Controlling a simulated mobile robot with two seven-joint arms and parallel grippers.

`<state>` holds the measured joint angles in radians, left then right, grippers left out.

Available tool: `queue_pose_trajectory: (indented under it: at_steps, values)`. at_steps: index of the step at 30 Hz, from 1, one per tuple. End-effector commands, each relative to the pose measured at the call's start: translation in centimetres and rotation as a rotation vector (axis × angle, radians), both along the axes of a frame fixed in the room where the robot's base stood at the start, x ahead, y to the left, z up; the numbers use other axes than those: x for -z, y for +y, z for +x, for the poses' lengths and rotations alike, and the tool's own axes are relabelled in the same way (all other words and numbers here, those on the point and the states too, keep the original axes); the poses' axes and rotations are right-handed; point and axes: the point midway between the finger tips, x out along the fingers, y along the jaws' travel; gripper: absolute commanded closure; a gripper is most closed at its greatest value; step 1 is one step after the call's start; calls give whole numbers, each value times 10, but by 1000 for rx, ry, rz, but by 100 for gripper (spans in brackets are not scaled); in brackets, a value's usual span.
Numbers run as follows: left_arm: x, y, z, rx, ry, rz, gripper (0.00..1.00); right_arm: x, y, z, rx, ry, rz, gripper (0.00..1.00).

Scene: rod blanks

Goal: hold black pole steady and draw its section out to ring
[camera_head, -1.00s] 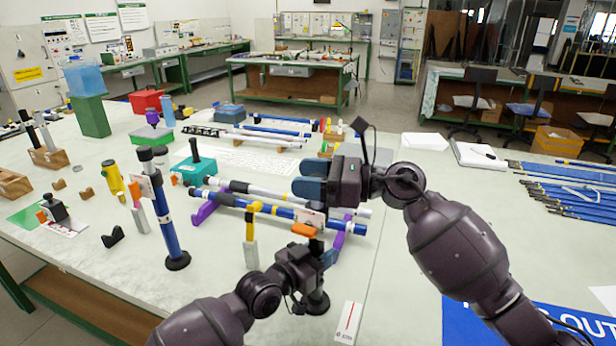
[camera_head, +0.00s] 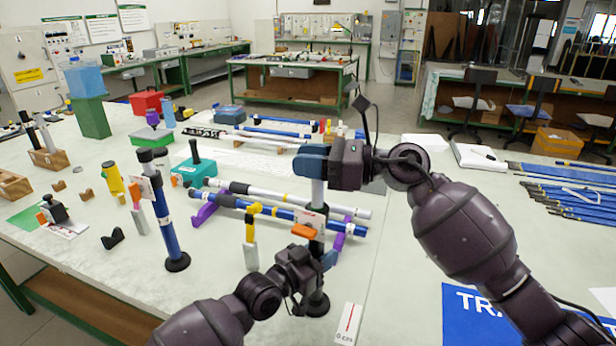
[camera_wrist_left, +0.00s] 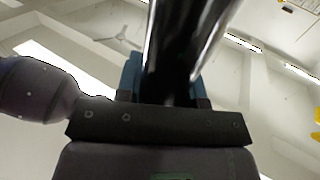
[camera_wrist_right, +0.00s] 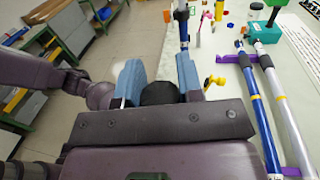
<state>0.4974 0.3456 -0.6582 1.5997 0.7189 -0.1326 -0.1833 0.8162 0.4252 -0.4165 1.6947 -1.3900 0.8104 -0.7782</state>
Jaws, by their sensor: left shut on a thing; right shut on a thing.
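The black pole (camera_head: 317,282) stands upright on a round black base at the front of the table. A grey inner section (camera_head: 318,194) shows above its orange clamp lever (camera_head: 303,231) and white tag (camera_head: 311,218). My left gripper (camera_head: 326,262) is shut on the lower black tube, which also shows between its blue fingers in the left wrist view (camera_wrist_left: 180,60). My right gripper (camera_head: 313,163) is shut around the section's top; its black cap (camera_wrist_right: 158,93) shows between the fingers in the right wrist view. I cannot make out a ring on the section.
A blue pole (camera_head: 168,230) stands upright to the left. Two poles lie on purple cradles (camera_head: 206,208) just behind. A yellow-and-grey tool (camera_head: 250,240) stands close left of the black pole. A white card (camera_head: 348,325) lies right of the base.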

Motion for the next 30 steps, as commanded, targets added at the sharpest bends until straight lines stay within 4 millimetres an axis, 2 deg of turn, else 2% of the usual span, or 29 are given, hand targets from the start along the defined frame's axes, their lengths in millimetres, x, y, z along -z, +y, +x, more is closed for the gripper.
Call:
queue_pose_trajectory:
  at_steps: [1, 3, 9, 14, 22, 23, 27, 30]
  values:
    - [0, 0, 0, 0, 0, 1, 100, -18, -1, 1, 1, -12, -2, 100]
    - [0, 0, 0, 0, 0, 1, 100, -36, 0, 0, 1, -10, -2, 100]
    - [1, 0, 0, 0, 0, 3, 100, -74, 0, 0, 2, -7, 0, 100]
    - [1, 0, 0, 0, 1, 2, 100, -84, 0, 0, 1, -4, 0, 100]
    - [1, 0, 0, 0, 1, 2, 100, -84, 0, 0, 1, -2, 2, 100]
    - [1, 0, 0, 0, 1, 2, 100, -84, 0, 0, 1, -2, 2, 63]
    - [1, 0, 0, 0, 1, 1, 100, -83, 0, 0, 1, -2, 2, 42]
    - [1, 0, 0, 0, 1, 1, 100, -83, 0, 0, 1, -2, 1, 40]
